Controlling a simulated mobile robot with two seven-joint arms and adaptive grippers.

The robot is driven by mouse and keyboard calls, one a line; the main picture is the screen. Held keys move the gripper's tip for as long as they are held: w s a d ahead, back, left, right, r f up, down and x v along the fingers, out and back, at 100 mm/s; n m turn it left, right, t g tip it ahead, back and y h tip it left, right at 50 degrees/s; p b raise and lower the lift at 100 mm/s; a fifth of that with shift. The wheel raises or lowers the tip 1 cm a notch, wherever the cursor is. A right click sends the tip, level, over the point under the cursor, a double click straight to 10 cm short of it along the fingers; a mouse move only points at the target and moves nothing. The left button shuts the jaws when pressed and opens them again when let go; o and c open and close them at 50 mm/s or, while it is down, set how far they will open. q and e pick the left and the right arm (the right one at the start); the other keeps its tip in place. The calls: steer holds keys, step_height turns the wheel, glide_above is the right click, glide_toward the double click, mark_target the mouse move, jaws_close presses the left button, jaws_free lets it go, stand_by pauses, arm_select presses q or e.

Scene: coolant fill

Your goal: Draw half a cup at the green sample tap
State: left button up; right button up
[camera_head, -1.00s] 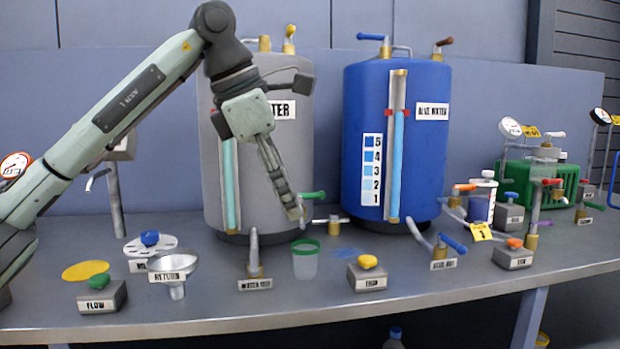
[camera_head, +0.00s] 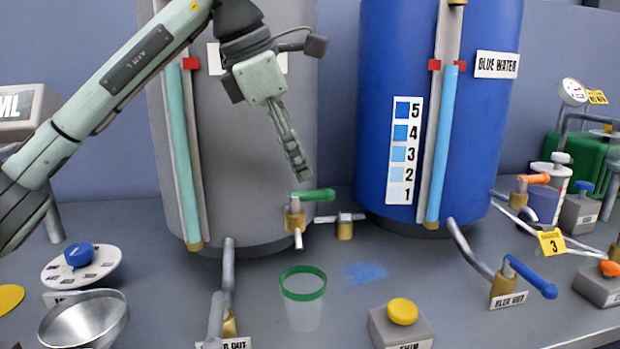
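The green-handled sample tap (camera_head: 295,218) sticks out low on the front of the grey tank (camera_head: 262,140). Its green lever (camera_head: 312,195) points to the right, and its spout points down. A clear cup with a green rim (camera_head: 302,300) stands upright on the bench, below the spout in the picture. I cannot tell if it is directly under it. The cup looks empty. My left gripper (camera_head: 302,174) hangs in front of the grey tank, fingers pointing down, just above the lever. The fingers overlap from this side, so their opening is hidden. My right gripper is out of view.
A yellow button box (camera_head: 402,325) is right of the cup. A blue stain (camera_head: 366,272) marks the bench.

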mark_target(313, 191)
arm_select(q)
steer(key=shift+x, duration=2.75)
jaws_close()
